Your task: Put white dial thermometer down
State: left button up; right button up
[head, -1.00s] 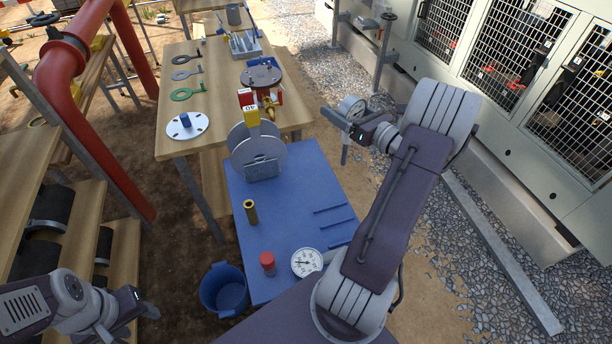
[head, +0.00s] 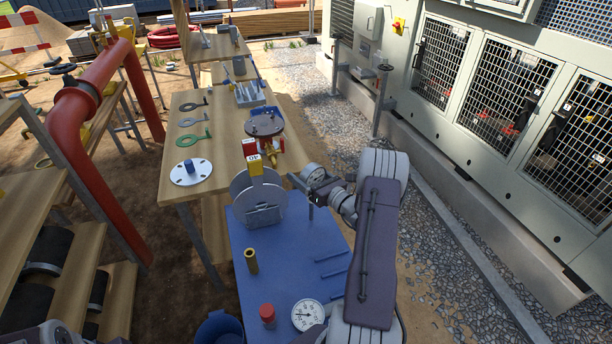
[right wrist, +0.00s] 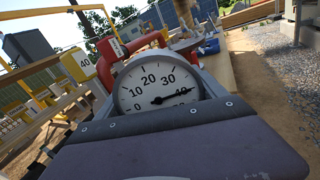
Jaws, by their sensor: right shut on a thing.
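The white dial thermometer (head: 313,170) is in my right gripper (head: 306,183), held up over the right edge of the blue bench top (head: 293,262), just right of a grey round disc. Its thin stem points down. In the right wrist view its white dial face (right wrist: 155,88) fills the middle, with numbers from 0 to 40 and a dark needle near 40. Dark gripper parts hide its lower edge. Only part of my left arm shows at the bottom left of the head view; its fingers are out of frame.
A second dial gauge (head: 307,315) lies on the blue top beside a red-capped piece (head: 267,314). A brass tube (head: 251,261) stands farther back, near the grey disc (head: 258,200) with a yellow tag. Blue bars (head: 332,256) lie at right. A blue bucket (head: 219,328) is at front left.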

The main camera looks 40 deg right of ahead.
jog(key=shift+w+d+f, duration=0.1)
jog(key=shift+f, duration=0.3)
jog(key=shift+f+b, duration=0.15)
jog(key=shift+b, duration=0.15)
jog(key=o, duration=1.5)
jog(key=s, duration=0.8)
jog(key=s+d+b, duration=0.1)
jog(key=s, duration=0.3)
